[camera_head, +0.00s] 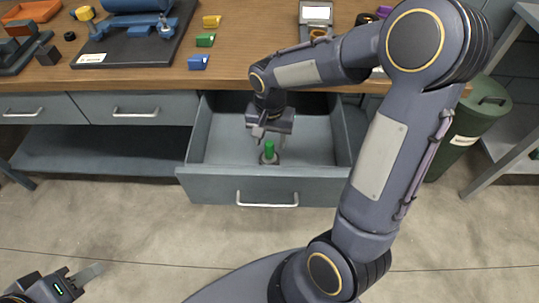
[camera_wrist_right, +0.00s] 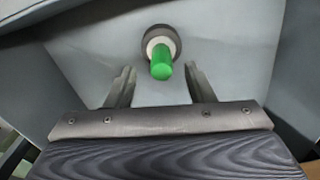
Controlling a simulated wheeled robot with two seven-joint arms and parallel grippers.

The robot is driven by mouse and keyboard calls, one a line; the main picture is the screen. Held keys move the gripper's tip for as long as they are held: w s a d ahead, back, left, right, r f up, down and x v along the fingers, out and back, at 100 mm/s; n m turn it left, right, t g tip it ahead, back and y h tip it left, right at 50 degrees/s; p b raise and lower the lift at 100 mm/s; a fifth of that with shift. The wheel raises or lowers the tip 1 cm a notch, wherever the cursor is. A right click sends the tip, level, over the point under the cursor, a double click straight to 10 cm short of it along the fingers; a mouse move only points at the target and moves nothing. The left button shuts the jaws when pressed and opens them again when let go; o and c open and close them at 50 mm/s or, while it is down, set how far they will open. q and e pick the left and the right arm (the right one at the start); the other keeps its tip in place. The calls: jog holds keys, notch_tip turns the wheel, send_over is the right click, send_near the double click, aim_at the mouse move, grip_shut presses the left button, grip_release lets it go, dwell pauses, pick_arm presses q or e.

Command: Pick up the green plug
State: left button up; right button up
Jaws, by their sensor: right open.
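The green plug (camera_head: 270,147) stands upright inside the open drawer (camera_head: 222,137), on a small dark base with a pale collar. It also shows in the right wrist view (camera_wrist_right: 161,66), just beyond the fingertips and between their lines. My right gripper (camera_head: 268,146) reaches down into the drawer above the plug; in the wrist view its two fingers (camera_wrist_right: 158,80) are spread apart with nothing held between them. My left gripper (camera_head: 92,275) is at the lower left over the floor, far from the drawer. Whether its fingers are apart does not show clearly.
The wooden bench top (camera_head: 235,70) lies above the drawer, with yellow, green and blue blocks (camera_head: 205,40) and a dark tray (camera_head: 135,45) on it. The drawer walls stand around the plug. A green bin (camera_head: 470,125) stands at the right. The floor in front is clear.

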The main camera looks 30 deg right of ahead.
aim_at(269, 151)
notch_tip(269, 151, down, 5)
jog(key=shift+a+f+b, duration=0.1)
jog(key=shift+a+b, duration=0.05)
jog(key=shift+b, duration=0.25)
jog(key=shift+c, duration=0.4)
jog(key=c, duration=0.9)
